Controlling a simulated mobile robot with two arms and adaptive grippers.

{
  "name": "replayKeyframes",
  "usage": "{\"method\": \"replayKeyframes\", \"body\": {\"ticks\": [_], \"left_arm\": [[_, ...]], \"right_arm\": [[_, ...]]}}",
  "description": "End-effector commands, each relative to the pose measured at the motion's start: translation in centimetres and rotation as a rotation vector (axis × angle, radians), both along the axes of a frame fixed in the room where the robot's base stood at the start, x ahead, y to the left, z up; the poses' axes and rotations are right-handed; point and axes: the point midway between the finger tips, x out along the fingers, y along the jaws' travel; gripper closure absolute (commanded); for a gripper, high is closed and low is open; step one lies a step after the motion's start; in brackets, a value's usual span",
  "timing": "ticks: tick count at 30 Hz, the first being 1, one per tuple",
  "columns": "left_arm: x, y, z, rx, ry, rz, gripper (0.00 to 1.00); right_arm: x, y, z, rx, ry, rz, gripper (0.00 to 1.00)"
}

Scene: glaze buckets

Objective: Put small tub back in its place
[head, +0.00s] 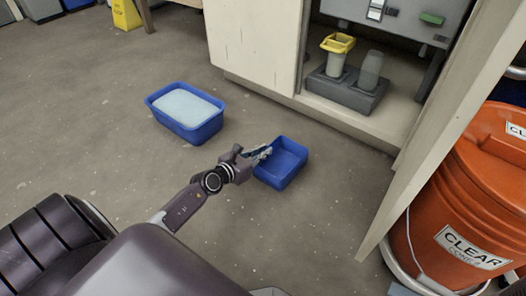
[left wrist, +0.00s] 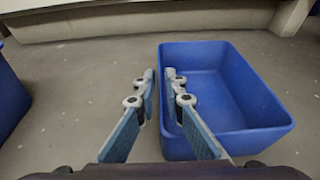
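The small tub (head: 283,163) is the smaller blue, open, empty one on the floor in front of the cabinet in the head view. It fills the right half of the left wrist view (left wrist: 228,88). My left gripper (head: 264,152) is at the tub's left side. In the left wrist view its fingers (left wrist: 159,84) are close together, one on each side of the tub's left wall, and look shut on it. The tub looks level and on or near the floor. My right gripper is not in view.
A larger blue tub (head: 187,112) with pale contents stands on the floor to the left. The cabinet (head: 255,45) is behind, with a grey holder (head: 347,92) in its opening. An orange bucket (head: 480,190) stands at the right, behind a panel edge. Floor between is clear.

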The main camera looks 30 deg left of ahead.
Motion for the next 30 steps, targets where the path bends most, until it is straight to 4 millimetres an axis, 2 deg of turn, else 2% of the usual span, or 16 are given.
{"method": "replayKeyframes", "body": {"ticks": [3,14,17,24,30], "left_arm": [[0.0,0.0,0.0,0.000,0.000,0.000,0.78],[0.0,0.0,0.3,-0.002,0.001,0.002,0.78],[-1.4,0.2,0.9,0.001,0.005,0.000,0.78],[-6.2,0.5,2.4,0.001,0.008,-0.001,0.78],[-9.4,0.8,3.1,0.002,0.006,-0.002,0.78]], "right_arm": [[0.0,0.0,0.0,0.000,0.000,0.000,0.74],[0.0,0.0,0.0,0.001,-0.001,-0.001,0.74],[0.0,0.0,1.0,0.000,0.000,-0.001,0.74],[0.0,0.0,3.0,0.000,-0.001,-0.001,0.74],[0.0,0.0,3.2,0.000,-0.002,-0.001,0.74]]}}
